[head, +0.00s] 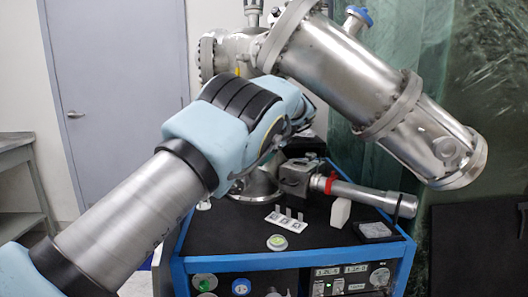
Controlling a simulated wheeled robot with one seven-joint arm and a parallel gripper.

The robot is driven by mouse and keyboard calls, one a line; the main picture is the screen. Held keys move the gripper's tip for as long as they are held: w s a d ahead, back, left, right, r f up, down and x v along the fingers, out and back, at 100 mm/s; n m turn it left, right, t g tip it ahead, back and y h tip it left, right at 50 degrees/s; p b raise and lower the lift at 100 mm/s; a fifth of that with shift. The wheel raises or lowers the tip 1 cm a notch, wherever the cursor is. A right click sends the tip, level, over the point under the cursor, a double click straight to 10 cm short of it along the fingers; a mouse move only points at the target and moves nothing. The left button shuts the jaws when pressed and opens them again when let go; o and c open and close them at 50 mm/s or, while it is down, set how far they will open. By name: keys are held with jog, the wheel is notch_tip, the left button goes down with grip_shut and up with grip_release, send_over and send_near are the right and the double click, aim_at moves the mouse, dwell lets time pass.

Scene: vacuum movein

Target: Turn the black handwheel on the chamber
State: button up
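The steel chamber (345,75) is a large flanged cylinder, tilted down to the right, above a black-topped cart in the head view. I cannot make out a black handwheel on it; part of the chamber's lower left side is hidden behind my arm. My light-blue and grey arm reaches from the lower left up to the chamber's left part. Its far end is just below the chamber body. My gripper's fingers do not show, so I cannot see whether they touch anything.
The blue-framed cart (290,262) carries a horizontal metal tube (365,193) with a red ring, a small white holder (286,222) and a round dish (277,242). A blue knob (357,16) tops the chamber. A grey bench (22,185) stands at left; green sheeting hangs at right.

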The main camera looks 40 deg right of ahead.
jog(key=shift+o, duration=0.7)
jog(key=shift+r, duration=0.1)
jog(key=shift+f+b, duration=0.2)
jog(key=shift+b, duration=0.55)
jog(key=b, duration=0.2)
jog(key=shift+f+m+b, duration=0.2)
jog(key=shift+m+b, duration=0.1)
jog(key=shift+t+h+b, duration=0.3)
jog(key=shift+b, duration=0.35)
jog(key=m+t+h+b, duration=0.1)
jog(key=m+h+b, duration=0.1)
jog(key=b, duration=0.9)
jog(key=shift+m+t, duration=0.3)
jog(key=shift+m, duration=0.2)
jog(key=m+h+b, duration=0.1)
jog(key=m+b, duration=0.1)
jog(key=b, duration=0.5)
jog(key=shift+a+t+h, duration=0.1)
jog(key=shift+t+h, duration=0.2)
